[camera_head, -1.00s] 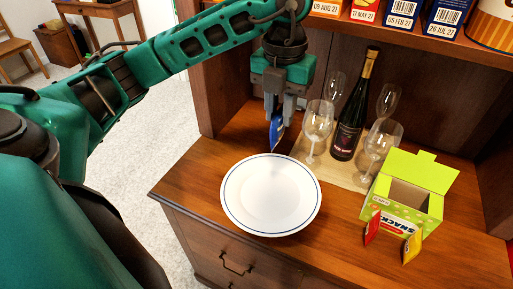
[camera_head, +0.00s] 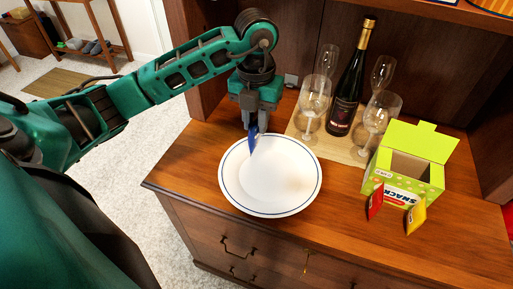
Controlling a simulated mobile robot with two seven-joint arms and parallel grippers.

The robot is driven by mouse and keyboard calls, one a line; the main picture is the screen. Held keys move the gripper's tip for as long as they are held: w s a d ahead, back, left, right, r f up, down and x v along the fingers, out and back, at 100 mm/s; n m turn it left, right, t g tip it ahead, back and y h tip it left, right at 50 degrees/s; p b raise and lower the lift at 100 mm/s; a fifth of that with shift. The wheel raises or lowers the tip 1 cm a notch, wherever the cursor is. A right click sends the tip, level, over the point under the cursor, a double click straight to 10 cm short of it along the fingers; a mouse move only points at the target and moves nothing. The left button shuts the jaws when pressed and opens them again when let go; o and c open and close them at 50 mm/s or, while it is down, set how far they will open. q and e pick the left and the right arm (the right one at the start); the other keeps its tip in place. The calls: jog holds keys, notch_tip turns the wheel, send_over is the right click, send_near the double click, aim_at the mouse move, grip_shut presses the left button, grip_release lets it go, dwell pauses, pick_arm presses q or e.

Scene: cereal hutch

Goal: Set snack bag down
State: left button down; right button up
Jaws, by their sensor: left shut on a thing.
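The blue snack bag (camera_head: 252,142) hangs in my left gripper (camera_head: 255,122), which is shut on its top. The bag is seen nearly edge-on, and its lower end overlaps the back left rim of the white plate (camera_head: 270,178) in the picture. I cannot tell whether it touches the plate. A red snack bag (camera_head: 375,203) and a yellow snack bag (camera_head: 415,217) stand in front of the open green snack box (camera_head: 405,170) at the right. My right gripper is not in view.
A wine bottle (camera_head: 350,85) and several glasses, one a wine glass (camera_head: 314,98), stand on a light board (camera_head: 342,149) behind the plate. The wooden counter (camera_head: 335,228) is clear between plate and red bag. Hutch walls close the back.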

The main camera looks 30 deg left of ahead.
aim_at(256, 146)
pick_arm(q)
notch_tip(256, 146, down, 8)
jog(key=shift+f, duration=0.1)
dwell(0.4)
jog(key=shift+b, duration=0.3)
jog(key=shift+f, duration=0.15)
jog(key=c, duration=0.9)
grip_release()
jog(key=shift+c, duration=0.2)
jog(key=shift+r, duration=0.3)
notch_tip(256, 146, up, 12)
jog(key=shift+f+p, duration=0.1)
jog(key=shift+p, duration=0.3)
